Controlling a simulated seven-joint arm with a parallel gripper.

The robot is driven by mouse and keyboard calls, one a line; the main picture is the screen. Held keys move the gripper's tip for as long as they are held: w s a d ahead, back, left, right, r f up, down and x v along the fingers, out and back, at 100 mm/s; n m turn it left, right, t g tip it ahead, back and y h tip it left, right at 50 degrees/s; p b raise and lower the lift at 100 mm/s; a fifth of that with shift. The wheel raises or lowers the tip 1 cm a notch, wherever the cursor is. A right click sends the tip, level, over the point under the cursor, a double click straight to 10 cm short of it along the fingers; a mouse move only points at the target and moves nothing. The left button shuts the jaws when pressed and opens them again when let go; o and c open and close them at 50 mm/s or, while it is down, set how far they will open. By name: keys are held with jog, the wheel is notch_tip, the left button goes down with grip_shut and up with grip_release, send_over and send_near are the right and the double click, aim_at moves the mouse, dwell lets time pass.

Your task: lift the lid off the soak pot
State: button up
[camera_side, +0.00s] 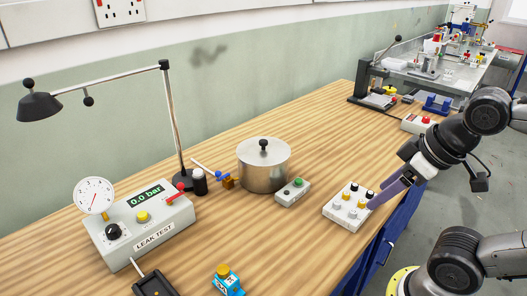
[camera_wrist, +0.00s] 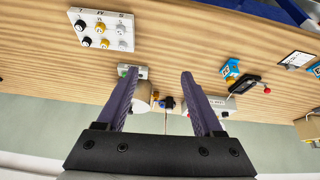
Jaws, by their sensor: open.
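The soak pot (camera_side: 263,177) is a round metal pot standing on the wooden bench near the middle of the side view. Its flat metal lid (camera_side: 250,152) is on top, with a black knob (camera_side: 263,145) at the centre. My gripper (camera_side: 373,204) is to the right of the pot and well apart from it, with purple fingers overlapping the edge of a white knob block in the picture. In the wrist view my gripper (camera_wrist: 160,73) is open with nothing between the fingertips. What seems to be the pot (camera_wrist: 145,98) shows there, partly hidden by the left finger; its knob is not clear.
A small green-button box (camera_side: 292,192) stands close to the pot's right. The white knob block (camera_side: 348,206) lies between pot and gripper. A lamp post (camera_side: 175,125), small valve (camera_side: 227,182) and leak tester (camera_side: 140,228) stand left. Bare bench lies behind the pot.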

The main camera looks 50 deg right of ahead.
jog(key=w+r+n, duration=0.3)
jog(key=r, duration=0.4)
jog(key=w+r+n, duration=0.3)
jog(key=r+n, duration=0.1)
jog(key=r, duration=0.3)
jog(key=w+d+r+n+g, duration=0.1)
jog(key=w+r+n, duration=0.1)
jog(key=w+r, duration=0.3)
jog(key=w+d+r+n+g, duration=0.1)
jog(key=w+r+n, duration=0.1)
jog(key=w, duration=0.5)
jog(key=n+g, duration=0.2)
jog(key=g, duration=0.1)
send_over(263, 141)
notch_tip(263, 141, down, 16)
jog(key=r, duration=0.1)
jog(key=shift+f, duration=7.15)
grip_shut()
